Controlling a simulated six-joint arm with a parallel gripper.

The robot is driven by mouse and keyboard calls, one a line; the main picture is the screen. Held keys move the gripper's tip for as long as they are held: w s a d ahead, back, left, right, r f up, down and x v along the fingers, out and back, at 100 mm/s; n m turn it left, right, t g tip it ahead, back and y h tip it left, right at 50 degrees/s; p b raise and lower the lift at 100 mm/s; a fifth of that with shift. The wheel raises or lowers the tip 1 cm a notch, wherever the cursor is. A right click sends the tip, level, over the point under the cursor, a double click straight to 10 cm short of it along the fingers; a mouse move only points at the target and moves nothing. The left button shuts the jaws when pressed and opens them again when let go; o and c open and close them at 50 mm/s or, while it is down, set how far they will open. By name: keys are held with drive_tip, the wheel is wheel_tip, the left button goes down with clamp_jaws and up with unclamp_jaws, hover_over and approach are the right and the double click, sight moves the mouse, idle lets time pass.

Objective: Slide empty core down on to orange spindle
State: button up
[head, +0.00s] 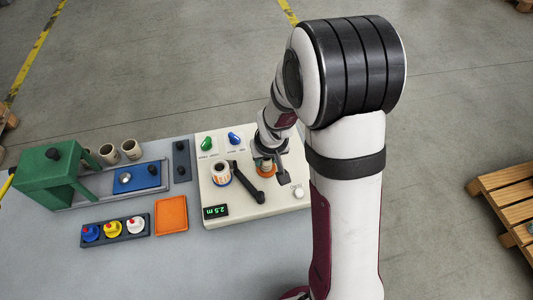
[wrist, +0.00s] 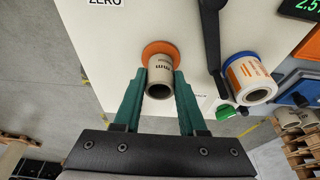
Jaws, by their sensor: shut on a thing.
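The empty core (wrist: 159,82), a short beige tube with dark print, is between the green fingers of my gripper (wrist: 161,76) in the wrist view. The gripper is shut on it. The core's open end faces the wrist camera. The orange spindle's round flange (wrist: 158,49) shows just beyond the core, roughly in line with it. I cannot tell whether the core touches the flange, and the spindle's post is hidden. In the head view the orange spindle (head: 266,171) is partly hidden under my gripper (head: 266,156).
A label roll (head: 221,171) sits on a blue base left of a black lever arm (head: 245,182) on the cream rewinder panel (head: 250,208). The panel has green and blue knobs and a display.

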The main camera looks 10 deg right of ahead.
drive_tip(key=shift+f, duration=0.1)
drive_tip(key=o, duration=1)
drive_tip(key=shift+s, duration=3.5)
